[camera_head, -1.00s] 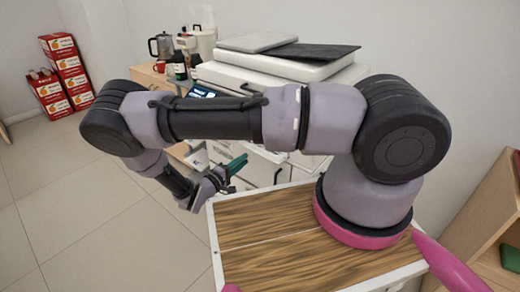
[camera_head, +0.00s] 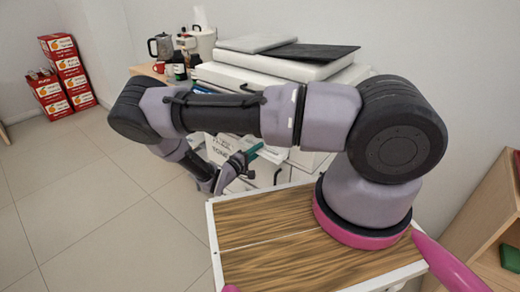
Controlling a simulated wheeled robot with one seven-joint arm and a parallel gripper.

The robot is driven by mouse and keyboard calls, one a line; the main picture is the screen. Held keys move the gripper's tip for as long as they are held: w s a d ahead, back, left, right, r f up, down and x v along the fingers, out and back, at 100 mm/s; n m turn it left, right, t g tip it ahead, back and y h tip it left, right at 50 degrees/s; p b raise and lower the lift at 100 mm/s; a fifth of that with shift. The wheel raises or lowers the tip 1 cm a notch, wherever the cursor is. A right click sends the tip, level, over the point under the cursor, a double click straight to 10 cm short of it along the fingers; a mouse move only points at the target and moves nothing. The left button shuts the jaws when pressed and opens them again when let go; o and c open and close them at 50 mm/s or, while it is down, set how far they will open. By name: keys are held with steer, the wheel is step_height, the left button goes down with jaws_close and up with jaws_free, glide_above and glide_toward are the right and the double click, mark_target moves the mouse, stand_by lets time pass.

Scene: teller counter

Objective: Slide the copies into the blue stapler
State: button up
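My gripper (camera_head: 238,163) is small in the head view, low in front of the white drawer unit, at the far end of my bent arm. A narrow teal piece (camera_head: 256,150) shows right at its fingertips; I cannot tell whether it is held or what it is. A white sheet-like patch (camera_head: 273,154) lies just beyond it, possibly paper. I cannot make out a blue stapler or the copies clearly. My arm covers much of the counter. Whether the fingers are open or shut is too small to tell.
A white machine (camera_head: 270,68) carries a grey laptop-like slab (camera_head: 256,43) and a black folder (camera_head: 312,51). Red boxes (camera_head: 67,68) are stacked far left. The floor at left is clear.

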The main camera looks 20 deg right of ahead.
jaws_close()
stand_by(1.4)
step_height(320, 180, up, 3)
steer(key=shift+f, duration=0.2)
steer(key=shift+a, duration=0.1)
steer(key=s+a+r, duration=0.5)
steer(key=s+a, duration=0.3)
steer(key=a, duration=0.3)
steer(key=shift+s, duration=0.15)
steer(key=shift+a, duration=0.15)
